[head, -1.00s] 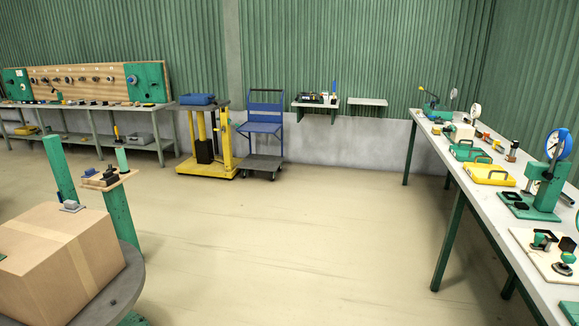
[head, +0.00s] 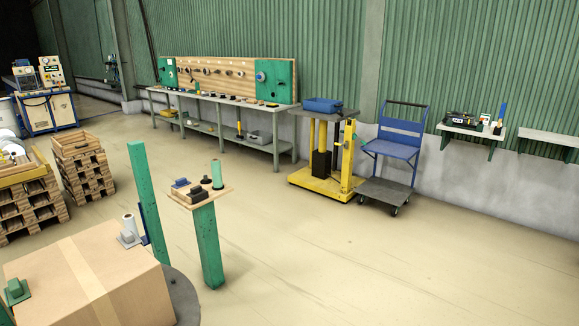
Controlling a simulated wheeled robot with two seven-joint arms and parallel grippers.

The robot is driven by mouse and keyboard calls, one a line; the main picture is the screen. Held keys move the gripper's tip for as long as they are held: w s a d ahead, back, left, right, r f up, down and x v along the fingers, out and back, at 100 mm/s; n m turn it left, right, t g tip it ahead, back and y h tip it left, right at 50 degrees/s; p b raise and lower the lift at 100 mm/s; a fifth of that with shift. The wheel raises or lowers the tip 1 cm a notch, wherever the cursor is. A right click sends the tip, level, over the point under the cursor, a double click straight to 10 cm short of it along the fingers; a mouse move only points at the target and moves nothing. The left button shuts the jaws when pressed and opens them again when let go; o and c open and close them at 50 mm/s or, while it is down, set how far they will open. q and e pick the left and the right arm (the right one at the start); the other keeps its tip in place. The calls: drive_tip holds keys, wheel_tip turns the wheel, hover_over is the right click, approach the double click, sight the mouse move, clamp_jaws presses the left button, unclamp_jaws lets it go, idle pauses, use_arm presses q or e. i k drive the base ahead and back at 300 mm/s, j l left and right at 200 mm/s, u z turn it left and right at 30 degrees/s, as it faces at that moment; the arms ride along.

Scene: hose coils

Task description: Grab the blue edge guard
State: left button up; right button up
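No part is plainly marked as the blue edge guard. A small blue block (head: 180,183) lies on the wooden top of a green post stand (head: 208,240) and may be it, but it is too small to be sure. Dark pieces (head: 203,189) and a green roll (head: 217,174) share that top. Neither of my grippers shows.
The box rests on a dark round table (head: 183,297). A green column (head: 147,200) rises behind it. Stacked pallets (head: 85,165) stand at left. A yellow lift (head: 325,170) and blue cart (head: 395,155) stand by the wall. The floor at centre right is clear.

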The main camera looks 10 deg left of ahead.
sight(180, 183)
drive_tip(key=i, duration=1.05)
drive_tip(key=i+z, duration=0.15)
drive_tip(key=i, duration=0.9)
drive_tip(key=i+u, duration=0.75)
drive_tip(key=i+l+u, duration=0.65)
drive_tip(key=i+u, duration=0.15)
drive_tip(key=i, duration=0.1)
